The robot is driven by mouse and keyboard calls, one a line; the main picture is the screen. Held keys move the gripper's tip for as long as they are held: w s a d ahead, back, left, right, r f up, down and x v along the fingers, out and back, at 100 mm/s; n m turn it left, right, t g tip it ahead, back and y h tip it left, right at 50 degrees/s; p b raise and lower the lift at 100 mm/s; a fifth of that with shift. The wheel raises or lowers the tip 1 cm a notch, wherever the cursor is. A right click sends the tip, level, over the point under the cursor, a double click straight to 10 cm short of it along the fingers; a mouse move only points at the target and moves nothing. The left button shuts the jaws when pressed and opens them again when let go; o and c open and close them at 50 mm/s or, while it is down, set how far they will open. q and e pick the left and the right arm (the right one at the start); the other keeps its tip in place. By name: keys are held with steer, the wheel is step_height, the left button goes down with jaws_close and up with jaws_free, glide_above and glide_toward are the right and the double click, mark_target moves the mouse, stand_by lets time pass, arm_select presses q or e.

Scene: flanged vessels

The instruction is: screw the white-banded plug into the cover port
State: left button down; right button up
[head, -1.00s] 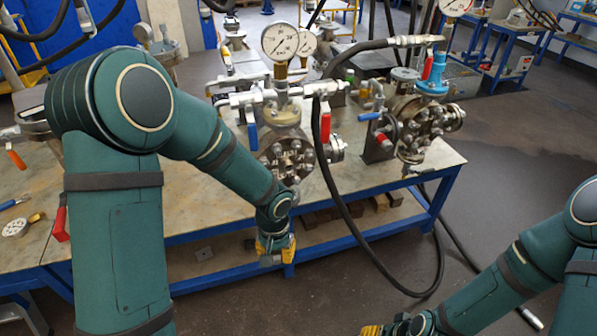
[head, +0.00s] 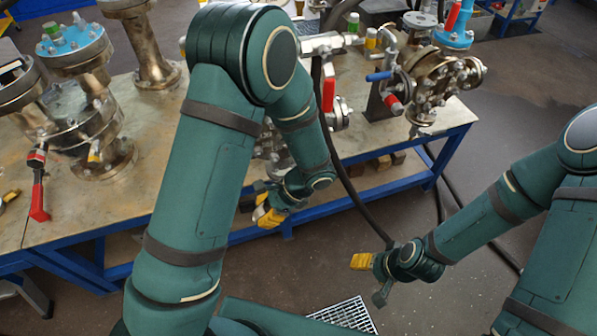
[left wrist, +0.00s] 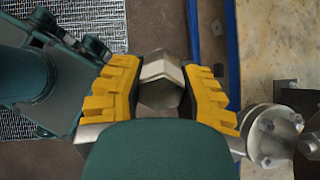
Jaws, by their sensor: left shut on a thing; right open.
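My left gripper (head: 268,214) hangs off the front edge of the bench in the head view. In the left wrist view its yellow-padded fingers (left wrist: 160,92) are shut on a grey metal hex-headed plug (left wrist: 160,70). Only the plug's hex end shows; I cannot make out a white band on it. My right gripper (head: 364,262), with yellow pads, is open and empty over the floor, right of the left one. A vessel with a blue cover (head: 72,42) and a green cap stands at the back left. I cannot tell which opening is the cover port.
The bench (head: 150,150) has bare top in front of the left vessels. A red-handled valve (head: 38,190) sticks out at its front left. A flanged vessel (head: 432,85) with a blue top stands at the right end. A black hose (head: 350,195) hangs past the front edge.

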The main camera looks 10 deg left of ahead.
arm_select(q)
steer(key=m+t+y, duration=0.1)
steer(key=m+y, duration=0.1)
steer(key=w+r+m+t+y, duration=0.1)
steer(key=m, duration=0.1)
steer(key=shift+t, duration=0.3)
steer(key=w+d+r+m+t, duration=0.6)
steer(key=m+t, duration=0.5)
steer(key=t, duration=0.4)
step_height(320, 180, up, 2)
steer(key=shift+d+r+m+b, duration=0.25)
steer(key=shift+d+m+b, duration=0.1)
steer(key=shift+b, duration=0.1)
steer(key=shift+p+x, duration=0.75)
steer(key=shift+x, duration=1.7)
steer(key=shift+d+r+p, duration=0.1)
steer(key=shift+p, duration=0.4)
steer(key=shift+x, duration=1.1)
